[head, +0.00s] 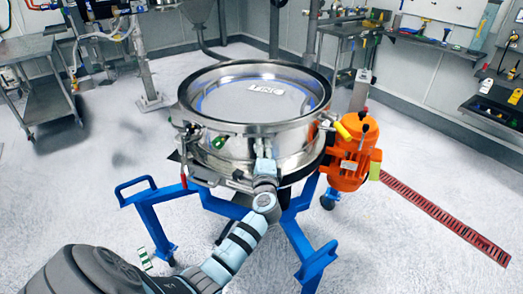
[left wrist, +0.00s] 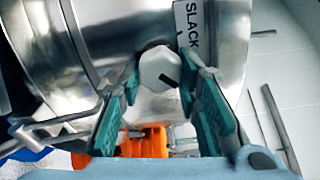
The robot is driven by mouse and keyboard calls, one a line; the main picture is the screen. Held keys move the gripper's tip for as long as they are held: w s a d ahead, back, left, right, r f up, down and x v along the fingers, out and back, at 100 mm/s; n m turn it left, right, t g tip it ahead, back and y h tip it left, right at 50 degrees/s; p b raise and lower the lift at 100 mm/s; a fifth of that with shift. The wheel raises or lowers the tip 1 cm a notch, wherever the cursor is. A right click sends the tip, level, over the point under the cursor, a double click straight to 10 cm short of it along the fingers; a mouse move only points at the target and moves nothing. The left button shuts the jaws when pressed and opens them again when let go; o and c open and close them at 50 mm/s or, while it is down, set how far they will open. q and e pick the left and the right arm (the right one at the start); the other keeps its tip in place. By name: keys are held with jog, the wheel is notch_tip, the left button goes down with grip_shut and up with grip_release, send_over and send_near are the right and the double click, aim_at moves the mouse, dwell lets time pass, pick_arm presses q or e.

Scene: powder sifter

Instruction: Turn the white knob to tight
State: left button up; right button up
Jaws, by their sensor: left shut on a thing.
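The white knob (left wrist: 156,66) is a faceted white piece with a short black mark, on the side of the shiny steel sifter (head: 230,140). In the left wrist view the black mark slants toward the lower right. A white label reading SLACK (left wrist: 193,28) is at the knob's upper right; no tight label shows. My left gripper (head: 264,160) is at the sifter's front side. In the left wrist view its two teal finger pads (left wrist: 159,80) are on either side of the knob, shut on it. In the head view the gripper hides the knob. My right gripper is not in view.
The sifter stands on a blue frame (head: 160,222) whose legs reach toward me. An orange motor (head: 350,163) is at its right. A grey trolley (head: 35,85) and workbenches (head: 425,40) are farther off. The light floor to the left is clear.

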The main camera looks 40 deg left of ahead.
pick_arm(q)
jog(key=shift+f, duration=0.1)
jog(key=o, duration=1.1)
jog(key=shift+o, duration=0.2)
jog(key=shift+d, duration=0.1)
jog(key=v, duration=1.2)
